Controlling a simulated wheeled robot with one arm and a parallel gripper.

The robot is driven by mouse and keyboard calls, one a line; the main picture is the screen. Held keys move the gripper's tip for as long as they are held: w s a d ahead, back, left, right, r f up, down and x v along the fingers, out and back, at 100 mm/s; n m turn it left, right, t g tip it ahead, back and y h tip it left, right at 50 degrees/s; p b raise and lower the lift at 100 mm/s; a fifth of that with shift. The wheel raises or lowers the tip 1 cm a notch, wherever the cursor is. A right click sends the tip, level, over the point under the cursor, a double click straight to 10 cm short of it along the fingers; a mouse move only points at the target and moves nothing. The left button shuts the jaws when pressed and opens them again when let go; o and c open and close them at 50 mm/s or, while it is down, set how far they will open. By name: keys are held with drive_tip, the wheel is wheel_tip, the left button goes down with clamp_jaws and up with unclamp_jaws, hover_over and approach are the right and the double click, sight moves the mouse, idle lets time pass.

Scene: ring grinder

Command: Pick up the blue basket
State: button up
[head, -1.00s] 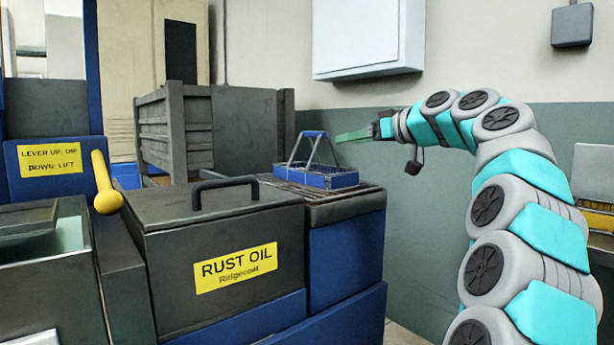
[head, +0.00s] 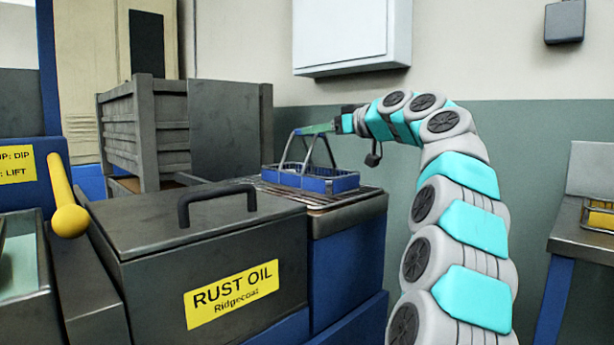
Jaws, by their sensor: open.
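The blue basket (head: 318,181) stands upright on a dark wire rack on top of the blue cabinet. Its grey side arms rise to a blue handle bar at the top. My gripper (head: 308,130) is at the height of that handle, with its green fingers lying across the top of the basket in the picture. The gripper is open. I cannot tell whether the handle lies between the fingers or whether they touch it.
The rust oil tank (head: 200,245) with a black lid handle stands in front of the rack. A yellow lever (head: 66,195) is at left. A grey crate (head: 185,130) stands behind. A white wall box (head: 350,35) hangs above my arm.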

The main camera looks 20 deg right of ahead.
sight(295, 134)
drive_tip(key=x, duration=0.4)
drive_tip(key=shift+w+p, duration=0.2)
drive_tip(key=shift+p, duration=0.15)
drive_tip(key=shift+c, duration=0.2)
clamp_jaws()
idle(0.9)
